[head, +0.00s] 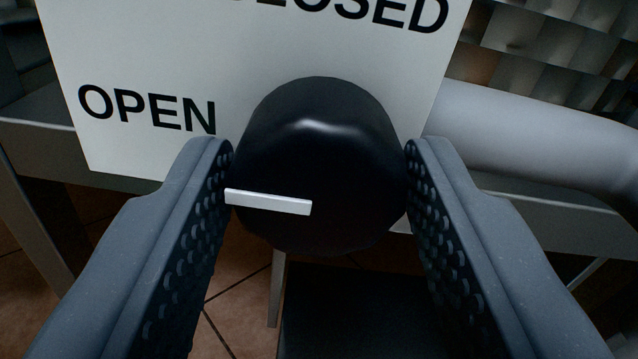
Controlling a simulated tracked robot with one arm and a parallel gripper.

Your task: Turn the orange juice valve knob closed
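A round black knob (345,140) fills the middle of the head view, in front of a white sign (260,55). A white pointer mark (268,202) on its face runs to the left, nearly level, with its outer end below the word OPEN. CLOSED is printed at the top of the sign, partly cut off. My gripper (319,150) has one finger on each side of the knob. Both fingertips appear to touch its sides, with no clear gap. No juice label shows.
A light grey pipe (530,135) runs to the right behind the sign. A grey metal frame stands behind and below, over a brown tiled floor (235,310). A dark flat surface (350,315) lies low in the middle.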

